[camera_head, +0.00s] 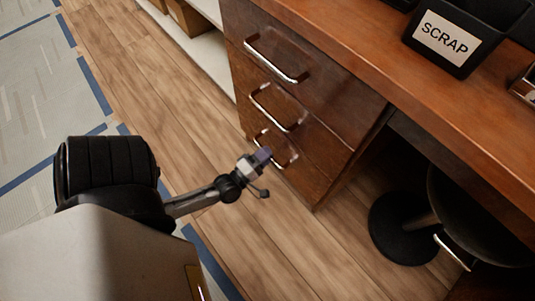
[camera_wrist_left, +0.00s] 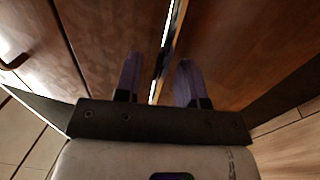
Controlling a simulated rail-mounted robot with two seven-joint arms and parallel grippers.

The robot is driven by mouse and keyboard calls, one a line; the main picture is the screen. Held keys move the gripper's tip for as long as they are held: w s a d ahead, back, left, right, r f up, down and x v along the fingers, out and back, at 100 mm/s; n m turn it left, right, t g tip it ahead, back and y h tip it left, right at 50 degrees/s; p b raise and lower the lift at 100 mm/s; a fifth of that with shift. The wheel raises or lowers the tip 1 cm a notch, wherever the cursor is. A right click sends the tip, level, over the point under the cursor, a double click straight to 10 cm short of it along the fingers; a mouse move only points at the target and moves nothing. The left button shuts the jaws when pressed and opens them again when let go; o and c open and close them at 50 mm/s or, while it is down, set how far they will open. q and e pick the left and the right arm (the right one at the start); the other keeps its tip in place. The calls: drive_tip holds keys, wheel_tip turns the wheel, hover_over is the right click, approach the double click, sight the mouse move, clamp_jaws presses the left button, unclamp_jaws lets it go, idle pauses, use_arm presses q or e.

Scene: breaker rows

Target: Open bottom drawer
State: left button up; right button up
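The wooden drawer unit has three stacked drawers, all looking shut. The bottom drawer (camera_head: 306,180) has a curved metal handle (camera_head: 283,161), partly hidden by my left gripper (camera_head: 264,155). My left gripper is right at this handle. In the left wrist view, the two purple fingers of the left gripper (camera_wrist_left: 159,82) are apart. A bright metal bar, seemingly the handle (camera_wrist_left: 168,38), runs between them without clear contact on either side. My right gripper is in neither view.
The middle handle (camera_head: 277,110) and top handle (camera_head: 275,61) sit above. A desk top with a black SCRAP bin (camera_head: 447,38) overhangs at right. A stool (camera_head: 402,229) stands under it. The wood floor in front of the drawers is clear.

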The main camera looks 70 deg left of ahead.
use_arm(q)
drive_tip(key=shift+w+a+r, duration=0.1)
drive_tip(key=shift+w, duration=0.25)
drive_tip(key=shift+c, duration=0.4)
clamp_jaws()
